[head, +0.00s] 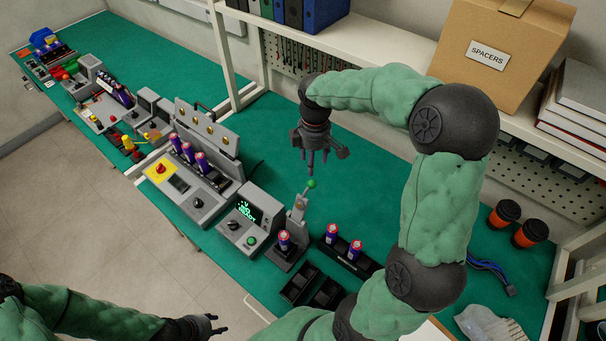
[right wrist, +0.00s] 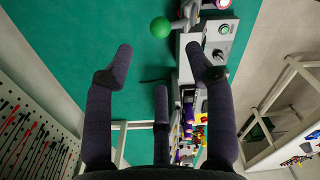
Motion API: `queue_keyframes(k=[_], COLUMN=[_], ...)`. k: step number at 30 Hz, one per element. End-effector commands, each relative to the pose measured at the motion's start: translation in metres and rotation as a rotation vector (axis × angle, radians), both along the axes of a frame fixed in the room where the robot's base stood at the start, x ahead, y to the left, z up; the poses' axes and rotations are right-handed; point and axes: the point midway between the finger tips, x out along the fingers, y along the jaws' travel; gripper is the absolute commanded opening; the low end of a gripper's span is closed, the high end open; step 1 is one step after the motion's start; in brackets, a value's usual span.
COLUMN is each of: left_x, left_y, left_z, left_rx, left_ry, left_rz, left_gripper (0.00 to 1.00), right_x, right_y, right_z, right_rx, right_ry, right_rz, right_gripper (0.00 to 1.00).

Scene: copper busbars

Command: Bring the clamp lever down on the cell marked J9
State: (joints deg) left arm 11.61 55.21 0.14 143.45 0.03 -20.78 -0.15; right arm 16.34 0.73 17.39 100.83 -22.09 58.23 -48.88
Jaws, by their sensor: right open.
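The clamp's lever stands up and ends in a green ball knob (head: 312,183); the knob also shows in the right wrist view (right wrist: 162,27). The grey clamp stand (head: 297,215) has a purple-and-red cell (head: 284,239) in its base, below the lever. I cannot read J9 on any cell. My right gripper (head: 315,168) is open just above and behind the knob, pointing down. In the right wrist view its spread fingers (right wrist: 160,50) have nothing between them, and the knob lies beyond the tips. My left gripper (head: 219,324) is low at the left, its fingertips apart and empty.
A grey unit with a green display (head: 243,214) stands left of the clamp. Two cells (head: 343,241) stand in a black holder at its right. Empty dark trays (head: 300,283) lie in front. A shelf with a SPACERS box (head: 500,45) is behind. Green bench behind the clamp is clear.

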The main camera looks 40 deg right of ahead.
Motion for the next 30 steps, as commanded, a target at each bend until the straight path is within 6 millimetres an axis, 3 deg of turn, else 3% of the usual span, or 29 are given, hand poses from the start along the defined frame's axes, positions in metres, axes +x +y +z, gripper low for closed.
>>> queue_keyframes(k=[16,21,30], left_x=[0.0,0.0,0.0], left_y=[0.0,0.0,0.0], left_z=[-0.013,-0.015,-0.015], left_rx=[0.0,0.0,0.0], left_ry=[0.0,0.0,0.0], left_rz=[0.0,0.0,0.0], left_gripper=[0.4,0.4,0.4], right_x=[-0.001,-0.001,-0.001], right_y=[0.002,0.002,0.002], right_z=[-0.088,-0.101,-0.103], right_rx=[0.001,0.001,0.001], right_ry=[0.002,0.001,0.001], right_rz=[0.001,0.0,0.0], right_gripper=[0.55,0.55,0.55])
